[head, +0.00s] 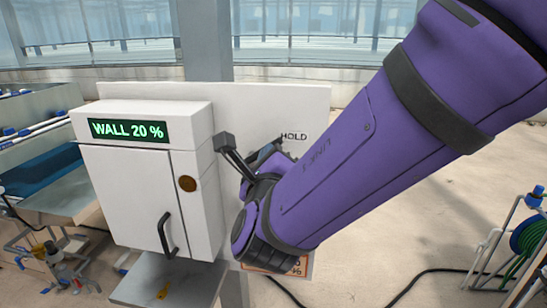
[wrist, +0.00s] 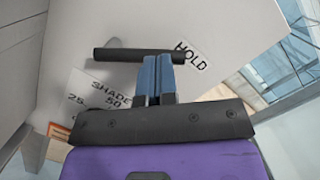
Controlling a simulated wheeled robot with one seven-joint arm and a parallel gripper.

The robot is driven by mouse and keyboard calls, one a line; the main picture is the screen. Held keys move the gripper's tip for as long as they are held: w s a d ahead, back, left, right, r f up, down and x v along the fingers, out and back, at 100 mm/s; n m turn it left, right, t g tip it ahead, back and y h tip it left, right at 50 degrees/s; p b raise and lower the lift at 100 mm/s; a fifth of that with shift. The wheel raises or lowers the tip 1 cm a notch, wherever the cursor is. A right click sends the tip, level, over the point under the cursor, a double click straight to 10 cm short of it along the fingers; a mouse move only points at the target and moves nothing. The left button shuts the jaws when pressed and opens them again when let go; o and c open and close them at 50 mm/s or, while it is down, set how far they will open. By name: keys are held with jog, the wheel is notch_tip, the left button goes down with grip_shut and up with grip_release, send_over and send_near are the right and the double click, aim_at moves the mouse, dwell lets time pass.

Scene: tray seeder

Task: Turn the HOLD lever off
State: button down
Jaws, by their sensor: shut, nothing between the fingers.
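The HOLD lever shows in the wrist view as a dark horizontal bar (wrist: 120,54) on a pale panel, its right end beside the HOLD label (wrist: 190,57). The label also shows in the head view (head: 294,136). My gripper (wrist: 158,60) has its blue fingers together and empty, with the tips at the bar's middle-right part. I cannot tell whether they touch it. In the head view my gripper (head: 265,152) is in front of the panel, just left of and below the label, and my arm and gripper hide most of the lever.
A white cabinet (head: 105,190) with a "WALL 20 %" display (head: 128,130) and a black door handle (head: 166,235) stands left of my gripper. A sign reading SHADE (wrist: 95,95) is below the lever. A hose reel (head: 528,235) stands at far right.

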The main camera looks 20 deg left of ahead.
jog(key=shift+a+r+n, duration=0.15)
jog(key=shift+r+n, duration=0.15)
jog(key=shift+n, duration=0.4)
jog(key=shift+a+r, duration=0.15)
jog(key=shift+r, duration=0.1)
dwell(2.3)
jog(key=shift+f, duration=0.1)
